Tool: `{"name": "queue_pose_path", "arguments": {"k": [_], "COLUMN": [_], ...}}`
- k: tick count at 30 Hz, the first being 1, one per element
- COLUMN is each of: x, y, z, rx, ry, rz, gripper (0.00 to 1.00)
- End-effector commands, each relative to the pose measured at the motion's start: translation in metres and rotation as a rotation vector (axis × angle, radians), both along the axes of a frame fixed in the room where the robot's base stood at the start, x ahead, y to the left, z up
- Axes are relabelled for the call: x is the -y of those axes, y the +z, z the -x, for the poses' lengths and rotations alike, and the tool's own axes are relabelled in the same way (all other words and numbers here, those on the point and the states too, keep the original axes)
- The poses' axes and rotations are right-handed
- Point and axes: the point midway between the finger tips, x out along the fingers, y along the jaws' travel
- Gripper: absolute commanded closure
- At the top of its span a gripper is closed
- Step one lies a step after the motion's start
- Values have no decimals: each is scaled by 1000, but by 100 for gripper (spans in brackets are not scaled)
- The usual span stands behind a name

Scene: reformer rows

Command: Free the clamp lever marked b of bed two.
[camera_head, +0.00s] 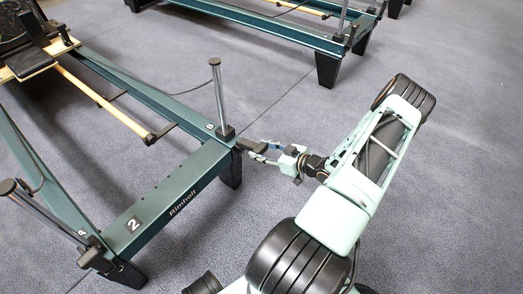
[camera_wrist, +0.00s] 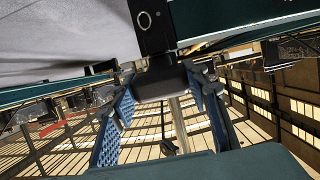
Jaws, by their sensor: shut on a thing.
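Bed two is the dark green frame (camera_head: 165,205) with a white "2" on a black plate, at the left in the head view. At its right front corner, a dark clamp lever (camera_head: 241,144) sticks out by the foot of an upright post. A small mark (camera_head: 210,126) is beside that post, too small to read surely. My gripper (camera_head: 254,148) reaches it from the right. In the wrist view the blue-padded fingers of my gripper (camera_wrist: 160,88) are shut on the black lever end (camera_wrist: 158,76), one finger on each side. The lever's far parts are partly hidden.
A second post (camera_head: 34,212) with a dark clamp stands at the bed's left front corner. Another green bed (camera_head: 265,25) stands at the back. The grey floor (camera_head: 450,180) is open to the right. A tan bar (camera_head: 100,100) runs along inside bed two.

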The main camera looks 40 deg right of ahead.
Motion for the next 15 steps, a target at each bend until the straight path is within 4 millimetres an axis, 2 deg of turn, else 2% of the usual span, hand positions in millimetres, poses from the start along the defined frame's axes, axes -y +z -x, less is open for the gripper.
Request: {"name": "queue_pose_path", "arguments": {"k": [2, 3, 7, 15], "x": [0, 0, 0, 0], "y": [0, 0, 0, 0], "z": [-1, -1, 0, 0], "rx": [0, 0, 0, -1], "ry": [0, 0, 0, 0], "rz": [0, 0, 0, 0], "gripper": [100, 53, 39, 39]}}
